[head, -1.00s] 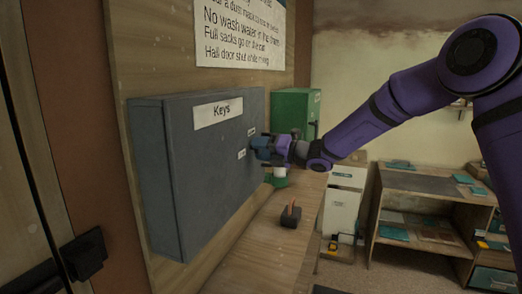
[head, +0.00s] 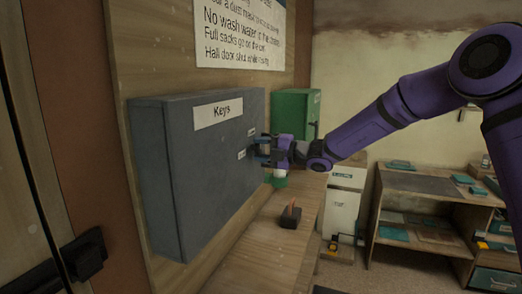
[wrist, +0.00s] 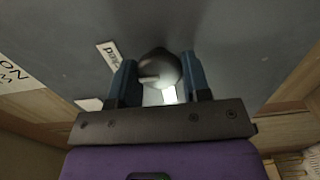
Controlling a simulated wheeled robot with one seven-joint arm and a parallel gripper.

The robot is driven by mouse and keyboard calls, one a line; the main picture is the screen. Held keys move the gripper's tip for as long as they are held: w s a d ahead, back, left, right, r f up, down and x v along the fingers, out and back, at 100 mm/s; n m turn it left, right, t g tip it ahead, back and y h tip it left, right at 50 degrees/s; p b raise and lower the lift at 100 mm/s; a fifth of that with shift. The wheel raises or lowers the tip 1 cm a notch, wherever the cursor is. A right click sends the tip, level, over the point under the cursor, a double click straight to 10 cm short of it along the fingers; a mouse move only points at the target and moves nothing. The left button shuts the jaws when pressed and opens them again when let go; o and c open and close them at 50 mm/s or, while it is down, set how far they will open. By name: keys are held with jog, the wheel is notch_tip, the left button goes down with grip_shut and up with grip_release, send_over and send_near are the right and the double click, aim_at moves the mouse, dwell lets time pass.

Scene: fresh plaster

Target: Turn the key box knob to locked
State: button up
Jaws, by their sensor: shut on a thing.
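The key box (head: 200,180) is a grey wall box with a "Keys" label (head: 218,112), and its front face is in the head view. Its knob (wrist: 157,66) is dark and round with a pale pointer mark, seen in the wrist view. In the head view my gripper (head: 262,150) is at the right part of the box front and hides the knob. Small white labels (wrist: 108,53) sit around the knob; their words are not readable.
A green box (head: 296,105) is on the wall behind my gripper. A wooden ledge (head: 255,255) below carries a dark block with an orange lever (head: 290,216). A shelf unit (head: 425,185) stands at the back right.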

dwell(0.3)
jog(key=o, duration=1.3)
jog(key=shift+c, duration=0.2)
jog(key=v, duration=1)
jog(key=shift+d, duration=0.4)
jog(key=shift+s, duration=0.15)
jog(key=s+d+r+n+g+h, duration=0.15)
jog(key=s+n+h, duration=0.25)
jog(key=s+n, duration=0.7)
jog(key=s+d+r+n+g+h, duration=0.1)
jog(key=s+d+n+g+h, duration=0.25)
jog(key=s+n, duration=0.65)
jog(key=s+d+n+t+h, duration=0.4)
jog(key=s+d+n+h, duration=0.5)
jog(key=s+d+n, duration=0.8)
jog(key=s+n, duration=0.2)
jog(key=s, duration=0.1)
jog(key=shift+r, duration=0.35)
